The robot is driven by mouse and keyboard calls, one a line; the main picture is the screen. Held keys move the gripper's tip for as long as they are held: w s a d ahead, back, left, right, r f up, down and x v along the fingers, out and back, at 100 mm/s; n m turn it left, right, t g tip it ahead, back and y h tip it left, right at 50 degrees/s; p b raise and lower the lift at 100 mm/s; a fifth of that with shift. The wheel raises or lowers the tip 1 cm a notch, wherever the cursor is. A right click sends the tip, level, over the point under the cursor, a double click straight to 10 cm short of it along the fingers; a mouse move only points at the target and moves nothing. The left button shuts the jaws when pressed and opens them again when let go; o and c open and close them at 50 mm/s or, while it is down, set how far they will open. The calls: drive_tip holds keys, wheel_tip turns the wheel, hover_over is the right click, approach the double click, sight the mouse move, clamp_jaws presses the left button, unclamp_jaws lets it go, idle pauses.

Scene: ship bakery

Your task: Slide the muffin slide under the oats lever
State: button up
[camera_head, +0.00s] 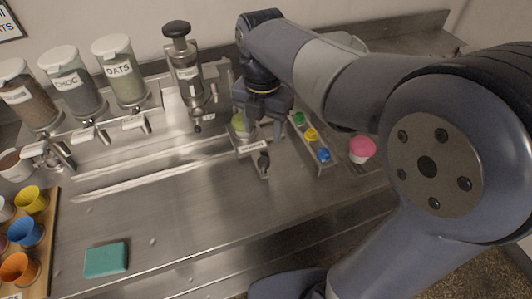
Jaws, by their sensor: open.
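The oats dispenser (124,84) is a clear jar with a white lid and an OATS label, at the upper left. Below its spout is the small metal oats lever (133,123). A small metal carriage with a pale label plate (251,146), seemingly the muffin slide, is right of centre, well right of the oats lever. A green rounded item (240,122) shows at it; a dark knob (264,160) stands in front. My gripper (262,122) is open over the carriage's back right; its fingertips are largely hidden, so contact cannot be told.
A metal press (188,75) stands between the jars and my gripper. A strip with green, yellow and blue buttons (311,135) and a pink-topped cup (362,149) are to the right. A teal sponge (106,258) and coloured cups (27,230) are front left. The middle counter is clear.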

sight(264, 160)
wheel_tip(264, 160, down, 11)
drive_tip(key=shift+r, duration=0.1)
idle(0.4)
clamp_jaws()
idle(0.4)
